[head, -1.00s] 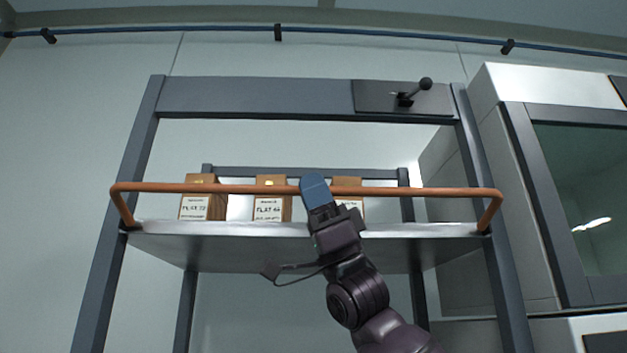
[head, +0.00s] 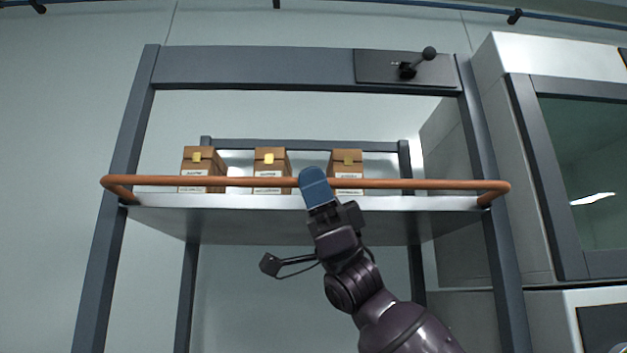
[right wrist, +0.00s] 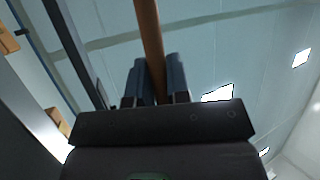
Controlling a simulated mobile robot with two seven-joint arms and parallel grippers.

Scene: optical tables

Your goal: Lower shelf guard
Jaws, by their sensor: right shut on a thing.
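The shelf guard (head: 420,184) is an orange-brown bar across the front of the metal shelf (head: 300,222), with a bent arm at each end meeting the shelf's front corners. My right gripper (head: 314,180) is shut on the bar near its middle. In the right wrist view the guard bar (right wrist: 150,40) runs between the two blue fingers of my right gripper (right wrist: 158,80). The bar sits a little above the shelf's front edge and stands out in front of it. My left gripper is not in view.
Three brown boxes (head: 203,162) with white labels stand on the shelf behind the guard. A panel with a black lever (head: 408,68) is on the rack's top beam (head: 250,68). A cabinet with a dark window (head: 590,170) stands at the right.

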